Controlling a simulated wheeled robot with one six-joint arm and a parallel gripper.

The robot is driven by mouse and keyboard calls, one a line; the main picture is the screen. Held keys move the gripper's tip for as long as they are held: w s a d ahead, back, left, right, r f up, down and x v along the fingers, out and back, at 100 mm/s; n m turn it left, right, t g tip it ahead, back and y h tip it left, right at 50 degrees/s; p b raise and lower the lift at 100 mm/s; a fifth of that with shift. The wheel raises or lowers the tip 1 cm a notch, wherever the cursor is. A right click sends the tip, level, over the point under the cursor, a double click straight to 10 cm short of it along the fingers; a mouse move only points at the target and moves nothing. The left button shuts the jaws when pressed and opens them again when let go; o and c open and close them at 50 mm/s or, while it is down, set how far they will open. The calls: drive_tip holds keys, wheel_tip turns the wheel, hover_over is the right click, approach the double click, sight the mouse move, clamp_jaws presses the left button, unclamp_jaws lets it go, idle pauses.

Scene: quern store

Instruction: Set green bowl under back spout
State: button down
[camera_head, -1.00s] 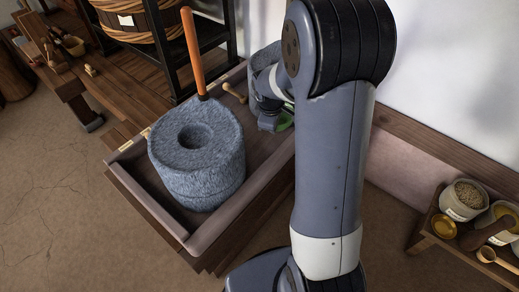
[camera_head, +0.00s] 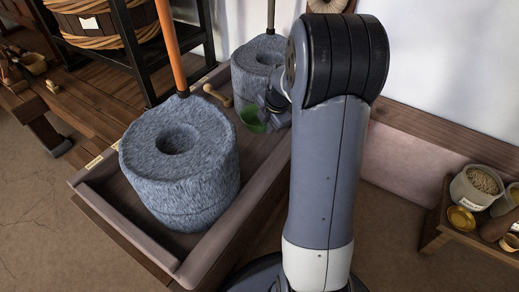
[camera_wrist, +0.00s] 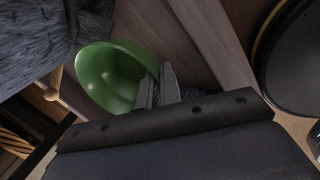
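The green bowl (camera_head: 252,121) is at the front of the back stone quern (camera_head: 254,68), partly hidden by my arm. In the wrist view the bowl (camera_wrist: 108,78) is tilted, with its hollow side visible. My gripper (camera_wrist: 158,88) has its two fingers at the bowl's rim, one seemingly on each side of the wall, and looks shut on it. In the head view my gripper (camera_head: 272,106) is mostly behind my arm. The front stone quern (camera_head: 180,160) stands nearer, with an orange upright handle (camera_head: 168,45). I cannot make out a spout on the back quern.
Both querns stand in a wooden tray (camera_head: 215,235) with raised sides. A small wooden peg (camera_head: 217,95) lies between them. A low shelf (camera_head: 437,222) with grain bowls is at right. A dark rack with a tub (camera_head: 100,22) is at back left.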

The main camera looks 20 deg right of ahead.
wheel_tip(320, 180, down, 9)
drive_tip(key=b, duration=0.3)
drive_tip(key=shift+f, duration=0.1)
drive_tip(key=shift+f, duration=0.2)
drive_tip(key=c, duration=1.9)
unclamp_jaws()
drive_tip(key=shift+r, duration=0.1)
drive_tip(key=shift+r, duration=0.2)
drive_tip(key=p+v, duration=0.3)
drive_tip(key=v, duration=0.8)
drive_tip(key=shift+r+p, duration=0.35)
drive_tip(key=shift+r, duration=0.05)
